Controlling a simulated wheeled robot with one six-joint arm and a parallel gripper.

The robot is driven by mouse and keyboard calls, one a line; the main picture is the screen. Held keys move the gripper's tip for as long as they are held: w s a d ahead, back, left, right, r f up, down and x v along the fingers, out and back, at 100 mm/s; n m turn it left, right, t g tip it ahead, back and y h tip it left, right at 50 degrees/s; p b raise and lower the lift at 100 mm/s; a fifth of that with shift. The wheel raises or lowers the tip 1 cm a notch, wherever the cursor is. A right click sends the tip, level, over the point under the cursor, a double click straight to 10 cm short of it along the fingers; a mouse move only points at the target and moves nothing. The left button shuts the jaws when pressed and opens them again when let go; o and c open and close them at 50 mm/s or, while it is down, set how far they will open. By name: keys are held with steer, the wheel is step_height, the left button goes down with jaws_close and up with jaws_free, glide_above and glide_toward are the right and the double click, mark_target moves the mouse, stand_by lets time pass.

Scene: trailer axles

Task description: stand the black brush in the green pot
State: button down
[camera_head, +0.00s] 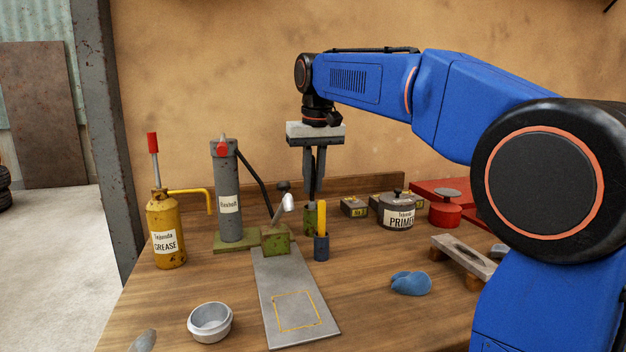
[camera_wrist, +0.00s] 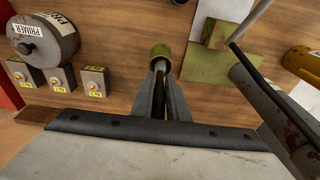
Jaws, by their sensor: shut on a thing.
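My gripper (camera_head: 314,188) points straight down at the back middle of the bench and is shut on the black brush (camera_wrist: 159,95). The brush shows as a thin dark upright shaft between the fingers. The green pot (camera_head: 309,219) stands on the bench directly below the fingers, partly hidden by a blue holder in front. In the wrist view the round mouth of the pot (camera_wrist: 160,52) lies just beyond the fingertips, in line with the brush. I cannot tell whether the brush's lower end is inside the mouth or just above it.
A small blue holder with a yellow stick (camera_head: 321,247) stands close in front of the pot. A grey cylinder pump (camera_head: 228,200) with a lever is to the left. The primer tin (camera_head: 397,213) and small boxes (camera_head: 354,206) are to the right.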

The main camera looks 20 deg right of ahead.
steer(key=c, duration=1.6)
jaws_free()
steer(key=shift+c, duration=0.2)
step_height(320, 180, up, 17)
steer(key=s, duration=0.2)
steer(key=shift+s+r, duration=0.15)
steer(key=shift+s, duration=0.2)
